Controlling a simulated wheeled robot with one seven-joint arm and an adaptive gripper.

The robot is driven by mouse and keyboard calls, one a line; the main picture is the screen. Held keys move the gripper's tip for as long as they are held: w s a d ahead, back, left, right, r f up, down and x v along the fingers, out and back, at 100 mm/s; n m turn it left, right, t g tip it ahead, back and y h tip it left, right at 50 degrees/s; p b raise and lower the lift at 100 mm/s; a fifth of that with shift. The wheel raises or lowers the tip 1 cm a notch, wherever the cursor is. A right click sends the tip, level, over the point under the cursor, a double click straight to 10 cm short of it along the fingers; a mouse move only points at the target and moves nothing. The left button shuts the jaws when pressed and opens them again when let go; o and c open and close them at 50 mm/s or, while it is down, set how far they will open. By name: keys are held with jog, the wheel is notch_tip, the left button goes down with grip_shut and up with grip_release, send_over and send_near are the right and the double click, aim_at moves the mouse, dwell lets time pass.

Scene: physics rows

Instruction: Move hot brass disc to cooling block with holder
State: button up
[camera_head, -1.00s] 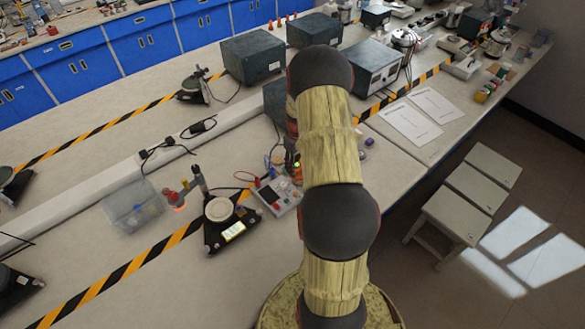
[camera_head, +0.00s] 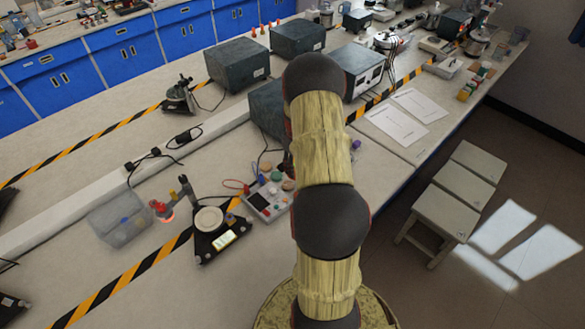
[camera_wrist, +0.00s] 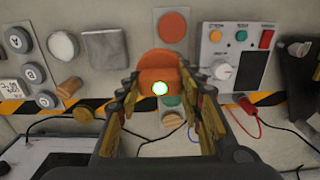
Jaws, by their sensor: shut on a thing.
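My gripper (camera_wrist: 160,100) is shut on an orange-brown piece with a rounded top (camera_wrist: 160,66) in the wrist view. A bright green light shows on or in front of the piece's lower edge. I cannot tell whether this piece is the brass disc or its holder. In the head view my arm hides the gripper and the piece. A red item with an orange glow at its base (camera_head: 167,217) stands left of the scale. I cannot make out a cooling block for certain.
A black scale with a pale round pan (camera_head: 208,220) and a clear bin (camera_head: 118,219) stand on the bench. In the wrist view, a control box with a knob (camera_wrist: 238,60), a grey cloth (camera_wrist: 104,48), a reddish disc (camera_wrist: 173,25) and several round weights lie around the gripper. Cables run across the bench.

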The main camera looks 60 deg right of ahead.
jog(key=shift+s+d, duration=0.3)
jog(key=shift+d, duration=0.4)
jog(key=shift+s+d, duration=0.25)
jog(key=shift+d, duration=0.5)
jog(key=shift+s+d, duration=0.3)
jog(key=shift+d, duration=0.4)
jog(key=shift+s+d+b, duration=0.15)
jog(key=shift+s+d, duration=0.2)
jog(key=shift+d, duration=0.55)
jog(key=shift+s+d+b, duration=0.1)
jog(key=shift+s+d, duration=0.25)
jog(key=shift+d, duration=0.6)
jog(key=shift+s+d+b, duration=0.15)
jog(key=shift+s+d, duration=0.2)
jog(key=shift+d, duration=0.55)
jog(key=shift+s+d, duration=0.1)
jog(key=shift+d, duration=0.05)
jog(key=shift+f, duration=0.1)
jog(key=shift+f+b, duration=1.35)
jog(key=shift+f, duration=1.1)
jog(key=shift+f+b, duration=0.4)
jog(key=shift+f, duration=0.35)
jog(key=shift+r, duration=0.15)
